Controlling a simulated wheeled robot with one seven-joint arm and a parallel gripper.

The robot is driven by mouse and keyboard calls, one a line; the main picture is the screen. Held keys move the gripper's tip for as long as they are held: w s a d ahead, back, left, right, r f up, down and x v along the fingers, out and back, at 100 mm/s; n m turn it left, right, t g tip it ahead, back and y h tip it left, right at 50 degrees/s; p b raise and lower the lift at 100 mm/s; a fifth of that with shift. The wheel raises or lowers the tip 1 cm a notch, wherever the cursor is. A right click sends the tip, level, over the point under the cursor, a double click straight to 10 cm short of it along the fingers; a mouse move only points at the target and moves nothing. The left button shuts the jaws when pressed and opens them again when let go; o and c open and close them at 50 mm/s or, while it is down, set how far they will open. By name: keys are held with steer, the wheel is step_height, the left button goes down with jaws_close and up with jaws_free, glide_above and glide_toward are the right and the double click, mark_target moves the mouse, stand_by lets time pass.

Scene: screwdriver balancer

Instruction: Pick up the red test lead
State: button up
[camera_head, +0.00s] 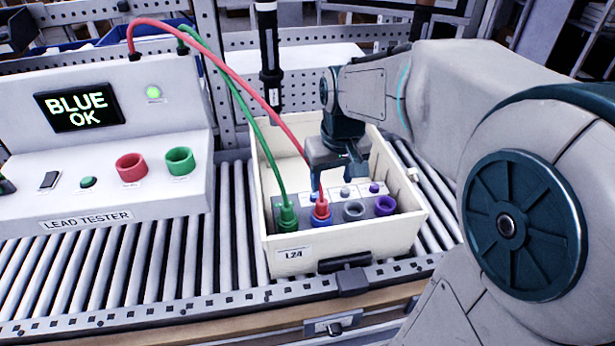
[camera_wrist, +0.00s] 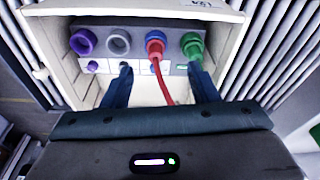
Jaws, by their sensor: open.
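The red test lead (camera_head: 320,208) has its plug standing upright in the blue-ringed socket of a grey socket block in the cream bin (camera_head: 300,256). Its cable arcs up to the top of the lead tester (camera_head: 105,190). The plug also shows in the wrist view (camera_wrist: 155,45), with the cable passing between my fingers. My gripper (camera_head: 335,182) is over the bin, just behind the plug, with nothing held. In the wrist view its two fingers (camera_wrist: 160,72) are spread apart, one to each side of the red cable. The plug lies just beyond the fingertips.
A green lead (camera_head: 287,215) stands in the socket left of the red plug, close to one finger. Grey (camera_head: 354,210) and purple (camera_head: 385,205) sockets are empty. The tester screen (camera_head: 78,107) reads "BLUE OK". A black hanging tool (camera_head: 268,50) is behind the bin.

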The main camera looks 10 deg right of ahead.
glide_toward(322, 201)
steer(key=shift+n+g, duration=0.3)
steer(key=f, duration=0.5)
steer(key=shift+w+a+f+b, duration=0.25)
steer(key=shift+w+a+b, duration=0.05)
steer(key=shift+a, duration=0.05)
steer(key=shift+w+d+f+p, duration=0.1)
steer(key=shift+w+f+p, duration=0.1)
steer(key=shift+f, duration=0.65)
steer(key=shift+w+d+f+p, duration=0.15)
steer(key=shift+w+f, duration=0.1)
steer(key=shift+f, duration=0.65)
steer(key=shift+w+f+p, duration=0.15)
steer(key=shift+w+f, duration=0.05)
steer(key=shift+f, duration=0.65)
steer(key=c, duration=1.2)
steer(key=shift+o, duration=0.2)
step_height(322, 201, up, 10)
steer(key=shift+r+b, duration=0.1)
steer(key=shift+b, duration=0.3)
